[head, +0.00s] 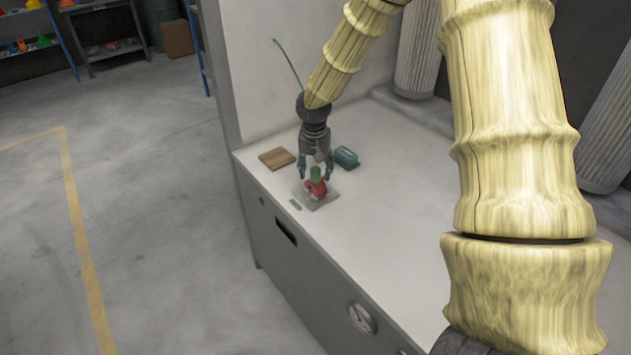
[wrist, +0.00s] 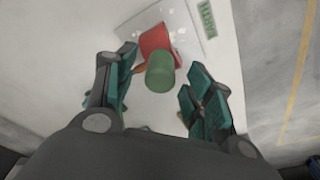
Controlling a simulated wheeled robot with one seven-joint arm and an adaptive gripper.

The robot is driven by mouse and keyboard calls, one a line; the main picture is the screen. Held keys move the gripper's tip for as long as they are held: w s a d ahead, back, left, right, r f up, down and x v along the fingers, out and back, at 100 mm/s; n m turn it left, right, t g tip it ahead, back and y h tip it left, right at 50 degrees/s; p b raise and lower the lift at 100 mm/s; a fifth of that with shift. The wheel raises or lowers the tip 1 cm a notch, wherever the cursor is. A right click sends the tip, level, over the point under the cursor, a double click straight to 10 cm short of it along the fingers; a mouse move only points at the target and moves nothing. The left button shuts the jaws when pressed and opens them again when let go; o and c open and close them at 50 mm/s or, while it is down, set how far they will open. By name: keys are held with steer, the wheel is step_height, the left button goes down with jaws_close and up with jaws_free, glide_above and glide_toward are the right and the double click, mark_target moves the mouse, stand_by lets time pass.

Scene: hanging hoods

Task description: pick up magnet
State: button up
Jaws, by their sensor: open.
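A red object with a green cylinder on its upper side (head: 316,187) sits on a thin grey plate on the white counter; it looks most like the magnet, but I cannot be sure. In the wrist view, its red part (wrist: 157,40) and green cylinder (wrist: 160,74) show between and just beyond my fingers. My gripper (head: 316,167) is open, pointing down close above it, with one teal finger on each side. In the wrist view the gripper (wrist: 158,88) is empty, and I cannot tell whether a finger touches the object.
The grey plate (head: 327,203) has a small green label (head: 295,204) beside it. A brown wooden block (head: 276,158) lies to the left and a teal block (head: 346,157) to the right. The white counter (head: 400,200) is clear farther right. Its front edge is close to the plate.

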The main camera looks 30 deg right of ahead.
steer(key=shift+d+f, duration=0.1)
steer(key=shift+f, duration=0.65)
jaws_close()
steer(key=shift+w+r, duration=0.1)
steer(key=shift+r, duration=0.1)
